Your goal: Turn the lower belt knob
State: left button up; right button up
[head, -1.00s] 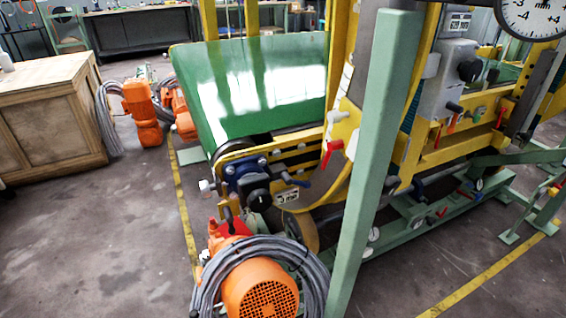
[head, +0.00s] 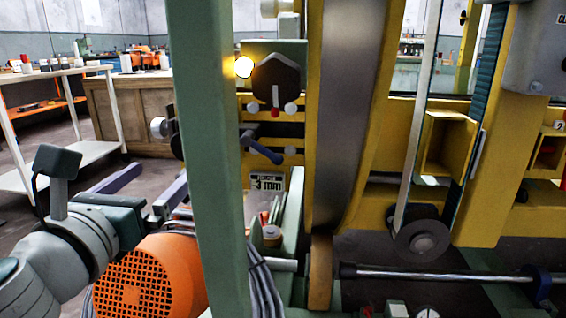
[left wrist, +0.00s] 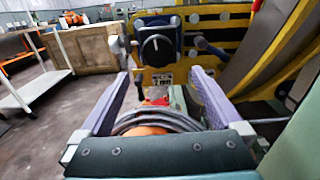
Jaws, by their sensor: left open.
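My left gripper (head: 162,170) is open and empty, left of the post and lower than the knob. In the left wrist view its two purple fingers (left wrist: 160,74) are wide apart, with the knob ahead between them, not touched. My right gripper is not in view.
The green post (head: 208,160) stands between my left gripper and the knob in the head view. A glowing lamp (head: 244,67) and a blue lever (head: 262,152) are close to the knob. An orange motor (head: 152,280) with grey cable is below the gripper.

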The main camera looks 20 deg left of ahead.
aim_at(176, 143)
pick_arm(q)
jog(key=b+x, duration=0.1)
jog(key=x, duration=0.8)
jog(key=shift+r+b, duration=0.15)
jog(key=shift+b, duration=0.2)
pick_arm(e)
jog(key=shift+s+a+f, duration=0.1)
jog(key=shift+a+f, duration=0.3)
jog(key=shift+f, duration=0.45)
pick_arm(q)
jog(key=shift+a, duration=0.1)
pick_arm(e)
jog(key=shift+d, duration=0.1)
pick_arm(q)
jog(key=c, duration=1.3)
jog(key=shift+c, duration=0.2)
jog(key=shift+m, duration=0.4)
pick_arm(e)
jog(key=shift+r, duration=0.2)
